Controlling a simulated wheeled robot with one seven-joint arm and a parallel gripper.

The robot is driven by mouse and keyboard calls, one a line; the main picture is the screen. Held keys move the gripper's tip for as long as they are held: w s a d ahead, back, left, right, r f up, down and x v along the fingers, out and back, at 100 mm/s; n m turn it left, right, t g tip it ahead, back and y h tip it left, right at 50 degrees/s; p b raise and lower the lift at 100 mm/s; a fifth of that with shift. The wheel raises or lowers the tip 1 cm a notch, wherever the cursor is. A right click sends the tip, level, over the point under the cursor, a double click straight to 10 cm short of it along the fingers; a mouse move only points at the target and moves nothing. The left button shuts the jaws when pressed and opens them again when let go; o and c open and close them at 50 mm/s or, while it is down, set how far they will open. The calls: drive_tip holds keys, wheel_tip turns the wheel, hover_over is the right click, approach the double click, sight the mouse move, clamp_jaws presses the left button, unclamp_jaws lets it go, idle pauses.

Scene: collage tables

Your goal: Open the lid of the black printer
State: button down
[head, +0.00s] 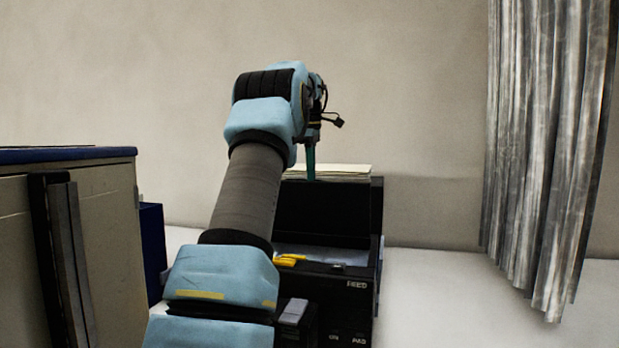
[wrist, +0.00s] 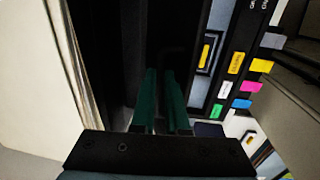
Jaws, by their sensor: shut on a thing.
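The black printer (head: 350,295) stands on a pale surface right of my arm in the head view. Its black lid (head: 345,212) stands raised at the back, with a pale interior and a yellow part in front of it. My gripper (head: 311,176) reaches down to the lid's upper edge. In the wrist view the two green fingers of my gripper (wrist: 163,72) are close together against the dark lid (wrist: 125,50), shut on it. The exact contact is dark and hard to see. My arm covers the printer's left side in the head view.
A stack of cream paper (head: 342,172) sits behind the lid. A beige cabinet (head: 105,220) with a dark blue top stands at the left, with a blue box (head: 152,250) beside it. A grey curtain (head: 545,140) hangs at the right. The pale surface right of the printer is clear.

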drive_tip(key=shift+w+d+r, duration=0.1)
drive_tip(key=shift+w+d, duration=0.1)
drive_tip(key=shift+w, duration=0.6)
drive_tip(key=c, duration=0.9)
unclamp_jaws()
drive_tip(key=shift+s, duration=0.1)
